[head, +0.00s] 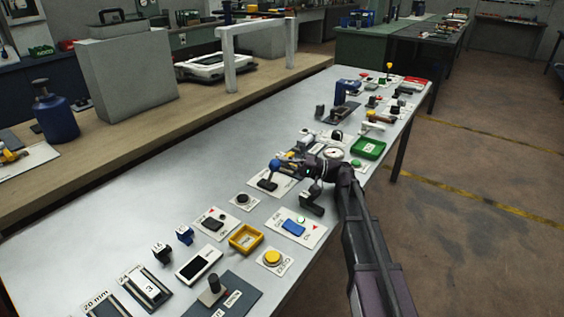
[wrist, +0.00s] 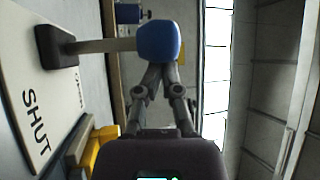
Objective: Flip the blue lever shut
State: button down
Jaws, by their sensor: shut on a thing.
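The blue lever has a round blue knob (wrist: 157,40) on a grey rod that rises from a black base (wrist: 55,46) on a white plate (wrist: 25,85). The plate reads SHUT on its near side in the wrist view; a smaller word beside it is hard to read. The rod stands about square to the plate. In the head view the knob (head: 274,165) is above its plate (head: 284,182) near mid-table. My gripper (head: 287,163) reaches it from the right. Its fingers (wrist: 162,67) are closed on the knob, their tips partly hidden by it.
A green tray (head: 368,148) and a round gauge (head: 333,153) lie to the right. A blue rocker switch (head: 293,227), yellow tray (head: 245,238) and yellow button (head: 272,258) sit nearer the front. Bare table (head: 120,220) lies to the left.

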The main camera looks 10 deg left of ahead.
jog(key=shift+s+a, duration=0.2)
jog(key=shift+s, duration=0.15)
